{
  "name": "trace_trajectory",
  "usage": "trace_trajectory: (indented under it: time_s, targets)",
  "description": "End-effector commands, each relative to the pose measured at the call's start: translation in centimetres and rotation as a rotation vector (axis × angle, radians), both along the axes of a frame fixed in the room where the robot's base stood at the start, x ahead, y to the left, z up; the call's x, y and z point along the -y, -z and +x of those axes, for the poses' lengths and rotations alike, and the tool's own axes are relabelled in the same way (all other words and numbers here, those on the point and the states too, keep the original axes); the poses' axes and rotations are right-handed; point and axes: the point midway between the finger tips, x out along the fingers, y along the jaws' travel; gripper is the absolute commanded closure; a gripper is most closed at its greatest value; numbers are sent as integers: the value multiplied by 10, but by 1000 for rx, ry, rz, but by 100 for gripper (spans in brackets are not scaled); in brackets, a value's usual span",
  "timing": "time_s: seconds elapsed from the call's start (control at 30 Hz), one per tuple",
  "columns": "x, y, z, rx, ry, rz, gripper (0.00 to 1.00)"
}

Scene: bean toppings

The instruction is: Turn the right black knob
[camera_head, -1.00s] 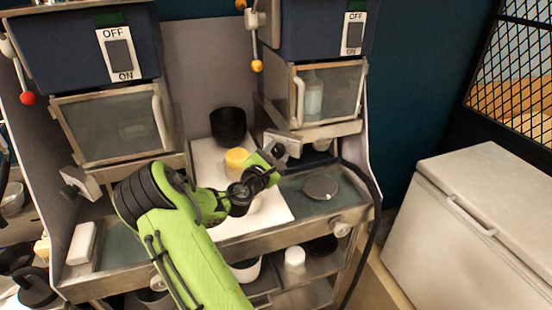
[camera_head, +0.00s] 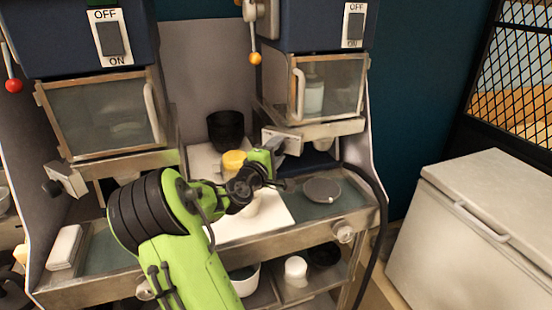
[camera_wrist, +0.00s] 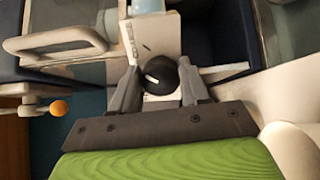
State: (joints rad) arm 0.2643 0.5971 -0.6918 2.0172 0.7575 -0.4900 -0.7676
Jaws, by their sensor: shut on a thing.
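The right black knob (camera_wrist: 160,76) has a white mark and sits between my fingertips in the wrist view. My gripper (camera_wrist: 158,70) is shut on it, with one finger on each side. In the head view my gripper (camera_head: 270,152) is at the metal knob box (camera_head: 286,139) under the right machine's glass door. The knob itself is hidden there by my gripper. The left black knob (camera_head: 51,188) stands free on the left machine's box.
A yellow-topped container (camera_head: 233,160) and a black bowl stack (camera_head: 226,129) stand close left of my gripper. A round grey lid (camera_head: 322,190) lies on the right counter. A black hose (camera_head: 376,215) hangs at the right edge.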

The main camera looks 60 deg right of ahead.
Motion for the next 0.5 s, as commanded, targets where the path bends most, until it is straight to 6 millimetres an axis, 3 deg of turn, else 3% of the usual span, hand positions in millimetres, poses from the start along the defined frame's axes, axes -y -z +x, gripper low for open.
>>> trace_trajectory:
  time_s: [0.5]
  targets:
    - [0,2,0,99,0,5,85]
